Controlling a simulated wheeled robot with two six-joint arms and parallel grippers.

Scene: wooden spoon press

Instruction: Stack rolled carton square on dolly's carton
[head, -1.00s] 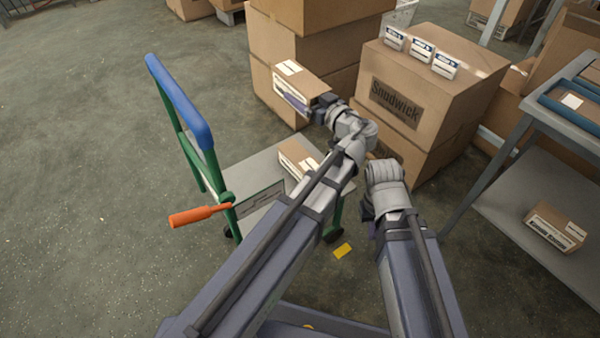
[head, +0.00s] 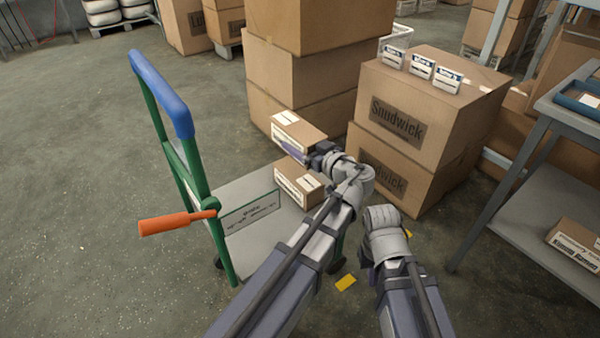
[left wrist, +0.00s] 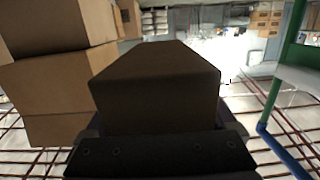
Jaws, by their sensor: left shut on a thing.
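The held carton (head: 299,131) is a small brown box with white labels. My left gripper (head: 312,154) is shut on it; in the left wrist view the carton (left wrist: 155,90) fills the middle, dark and close. The dolly's carton (head: 298,184), similar and labelled, sits on the grey deck of the dolly (head: 236,196). The held carton is just above it in the picture, slightly toward the far left; the gripper hides part of both, and I cannot tell the gap. My right gripper (head: 368,252) hangs near the dolly's right side, its jaws unclear.
The dolly's blue-topped green handle (head: 160,92) and orange lever (head: 178,223) stand at left. Tall carton stacks (head: 310,85) and Snudwick boxes (head: 420,105) rise behind. A grey shelf table (head: 550,215) is at right. Floor at left is clear.

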